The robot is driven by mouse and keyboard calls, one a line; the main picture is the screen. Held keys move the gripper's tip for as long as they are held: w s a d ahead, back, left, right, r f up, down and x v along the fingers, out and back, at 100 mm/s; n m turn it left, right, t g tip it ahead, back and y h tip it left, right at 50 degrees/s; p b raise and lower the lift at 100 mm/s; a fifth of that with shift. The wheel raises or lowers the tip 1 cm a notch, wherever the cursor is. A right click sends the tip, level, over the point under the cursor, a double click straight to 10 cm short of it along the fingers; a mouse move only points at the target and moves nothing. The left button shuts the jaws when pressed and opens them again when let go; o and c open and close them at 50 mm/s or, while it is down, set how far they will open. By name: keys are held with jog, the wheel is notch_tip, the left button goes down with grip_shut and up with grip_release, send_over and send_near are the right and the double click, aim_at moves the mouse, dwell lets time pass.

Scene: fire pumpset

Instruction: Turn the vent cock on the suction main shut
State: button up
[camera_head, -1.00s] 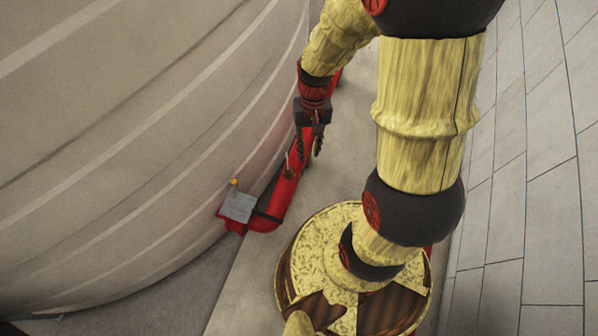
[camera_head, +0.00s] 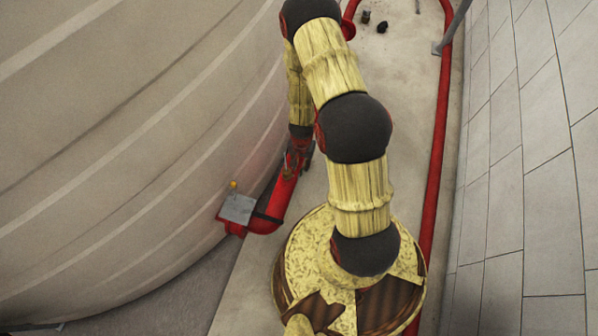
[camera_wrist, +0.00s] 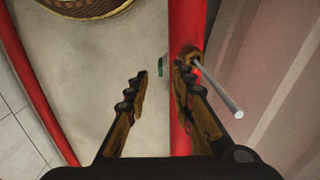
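The suction main is a red pipe beside the big tank. It shows in the head view (camera_head: 285,190) and runs vertically through the wrist view (camera_wrist: 187,22). In the wrist view, a brass-coloured fitting (camera_wrist: 190,53) with a long grey rod (camera_wrist: 225,96) sits on the pipe and looks like the vent cock; the rod points down and right. My gripper (camera_wrist: 160,77) is open and empty, its fingers apart. Its right finger overlaps the pipe beside the fitting, and the rod lies outside that finger. I cannot tell whether they touch. In the head view my gripper (camera_head: 300,160) is partly hidden and small.
The large ribbed tank (camera_head: 130,130) fills the left. A grey plate (camera_head: 238,208) with a yellow knob sits at the pipe's near end. Another red pipe (camera_head: 438,130) runs along the panelled wall (camera_head: 530,160) on the right.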

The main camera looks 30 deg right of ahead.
aim_at(301, 172)
jog(key=shift+w+d+f, duration=0.15)
jog(key=shift+f, duration=0.15)
notch_tip(301, 172, down, 7)
jog(key=b, duration=0.5)
jog(key=shift+f, duration=0.1)
jog(key=shift+c, duration=1.1)
jog(key=c, duration=0.4)
grip_shut()
